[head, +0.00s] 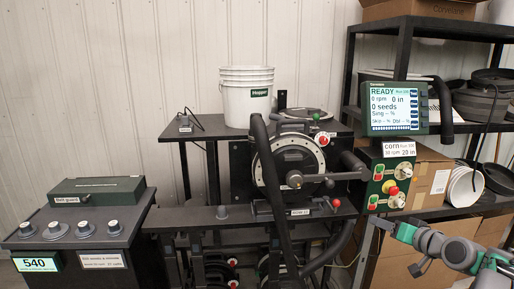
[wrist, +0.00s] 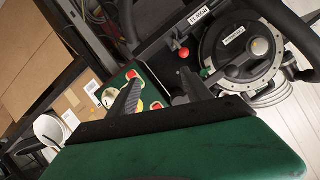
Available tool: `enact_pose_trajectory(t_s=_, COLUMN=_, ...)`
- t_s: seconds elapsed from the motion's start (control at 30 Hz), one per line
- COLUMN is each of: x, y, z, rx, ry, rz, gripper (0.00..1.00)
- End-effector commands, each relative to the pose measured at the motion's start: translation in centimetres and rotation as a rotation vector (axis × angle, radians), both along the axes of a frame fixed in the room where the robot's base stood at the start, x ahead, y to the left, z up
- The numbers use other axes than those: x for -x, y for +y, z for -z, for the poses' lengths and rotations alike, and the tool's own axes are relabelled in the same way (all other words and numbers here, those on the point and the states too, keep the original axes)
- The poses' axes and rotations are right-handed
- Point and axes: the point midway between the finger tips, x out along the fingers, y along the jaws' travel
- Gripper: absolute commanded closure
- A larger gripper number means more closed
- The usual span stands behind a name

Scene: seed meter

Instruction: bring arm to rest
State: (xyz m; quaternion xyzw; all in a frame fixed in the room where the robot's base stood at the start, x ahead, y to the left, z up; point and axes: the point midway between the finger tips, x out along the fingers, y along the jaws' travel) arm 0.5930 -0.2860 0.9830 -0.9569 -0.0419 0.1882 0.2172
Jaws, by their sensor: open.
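My gripper (head: 382,223) is at the right in the head view, just below the control box with green and red buttons (head: 390,186). Its two fingers (wrist: 155,98) stand apart in the wrist view, with nothing seen between them. My arm reaches in from the lower right corner of the head view. In the wrist view the control box (wrist: 122,82) lies behind the fingers. Whether the fingers touch the box cannot be told.
The seed meter disc (head: 290,165) stands at the centre, with a white hopper bucket (head: 247,100) behind it. The display (head: 393,107) is above the control box. A shelf with cardboard boxes (head: 425,175) is behind my arm. A dark bench (head: 75,235) is at the left.

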Motion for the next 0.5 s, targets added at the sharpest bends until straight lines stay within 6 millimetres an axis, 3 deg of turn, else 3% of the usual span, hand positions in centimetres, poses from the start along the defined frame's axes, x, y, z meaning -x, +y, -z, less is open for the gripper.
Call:
enact_pose_trajectory(t_s=0.13, x=-0.2, y=8.5, z=-0.7, rx=0.079, ry=0.172, rz=-0.084, gripper=0.42)
enact_pose_trajectory(t_s=0.23, x=2.2, y=15.8, z=-0.8, rx=0.161, ry=0.338, rz=-0.145, gripper=0.42)
enact_pose_trajectory(t_s=0.3, x=5.9, y=20.9, z=-0.7, rx=0.230, ry=0.470, rz=-0.184, gripper=0.42)
enact_pose_trajectory(t_s=0.4, x=12.7, y=25.9, z=-0.2, rx=0.318, ry=0.642, rz=-0.214, gripper=0.42)
enact_pose_trajectory(t_s=0.5, x=19.1, y=28.1, z=0.5, rx=0.379, ry=0.771, rz=-0.222, gripper=0.42)
